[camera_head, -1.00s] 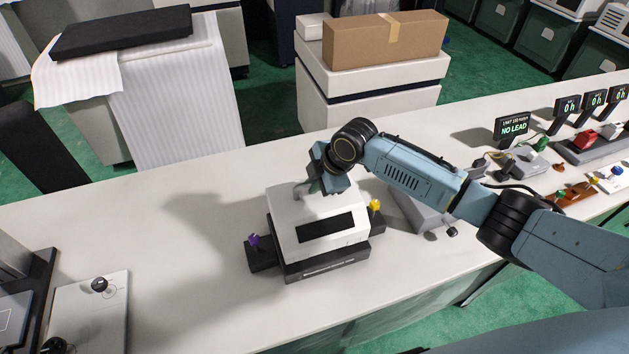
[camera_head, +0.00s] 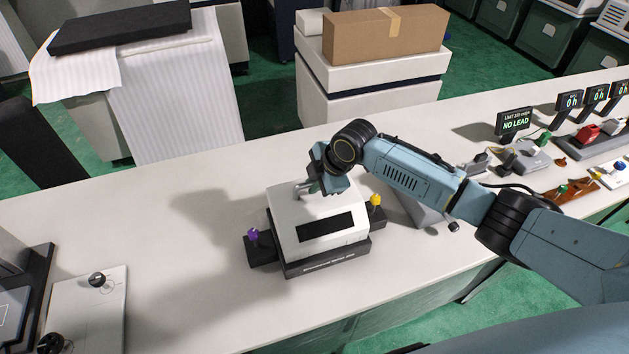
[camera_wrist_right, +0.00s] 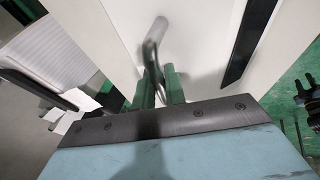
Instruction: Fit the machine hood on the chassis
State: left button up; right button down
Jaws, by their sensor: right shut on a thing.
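The white machine hood (camera_head: 290,226) with a black window slot sits over the dark chassis (camera_head: 325,263) in the middle of the bench. A purple knob (camera_head: 253,236) and a yellow knob (camera_head: 375,201) stand on the chassis at either side of it. My right gripper (camera_head: 312,186) is above the hood's back edge, shut on the hood's grey handle; the handle (camera_wrist_right: 154,50) also shows between the fingers in the right wrist view. Whether the hood is fully seated cannot be told. My left gripper is not in view.
A grey device (camera_head: 425,212) stands right of the chassis, partly behind my right arm. Several small devices and a "NO LEAD" display (camera_head: 514,122) stand at the right. A pale plate with a black knob (camera_head: 97,280) lies at the left. The bench between is clear.

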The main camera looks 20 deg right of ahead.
jog(key=c, duration=1.4)
grip_release()
jog(key=shift+o, duration=0.2)
jog(key=v, duration=1.3)
jog(key=shift+r+b, duration=0.2)
jog(key=shift+b, duration=0.1)
jog(key=shift+d, duration=0.1)
